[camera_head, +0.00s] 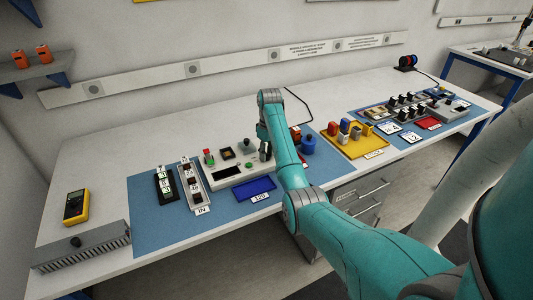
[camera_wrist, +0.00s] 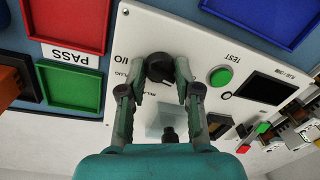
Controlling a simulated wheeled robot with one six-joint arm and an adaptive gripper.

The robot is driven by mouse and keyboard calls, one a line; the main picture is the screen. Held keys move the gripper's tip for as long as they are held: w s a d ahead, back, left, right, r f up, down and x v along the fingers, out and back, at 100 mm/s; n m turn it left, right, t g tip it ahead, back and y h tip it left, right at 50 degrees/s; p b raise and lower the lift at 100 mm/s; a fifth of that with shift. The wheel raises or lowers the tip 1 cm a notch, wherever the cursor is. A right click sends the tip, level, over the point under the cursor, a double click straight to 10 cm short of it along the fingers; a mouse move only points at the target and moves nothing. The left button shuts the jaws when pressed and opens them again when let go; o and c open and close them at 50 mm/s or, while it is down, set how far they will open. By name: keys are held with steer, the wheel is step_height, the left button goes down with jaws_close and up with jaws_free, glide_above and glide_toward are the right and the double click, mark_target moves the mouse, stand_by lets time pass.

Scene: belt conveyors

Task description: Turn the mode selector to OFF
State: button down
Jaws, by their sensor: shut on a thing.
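The mode selector is a black round knob (camera_wrist: 159,66) on a white control panel (camera_wrist: 225,50). In the wrist view my gripper (camera_wrist: 157,80) has one finger on each side of the knob and is shut on it. A pale pointer mark shows on the knob; I cannot read the setting surely. Labels beside it, upside down in this view, look like I/O, PLUG and RELAY; no OFF label can be made out. In the head view my gripper (camera_head: 265,151) is at the right end of the panel (camera_head: 226,173) and hides the knob.
A green TEST button (camera_wrist: 220,76) and a dark display (camera_wrist: 268,89) are close by on the panel. A red PASS tray (camera_wrist: 76,22) and a blue tray (camera_head: 254,188) lie beside it. A yellow multimeter (camera_head: 75,207) stands at left; a blue round thing (camera_head: 308,145) is right of my gripper.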

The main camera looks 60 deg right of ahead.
steer(key=shift+f+n, duration=0.1)
steer(key=shift+n, duration=0.2)
steer(key=shift+s, duration=0.1)
steer(key=c, duration=0.8)
jaws_free()
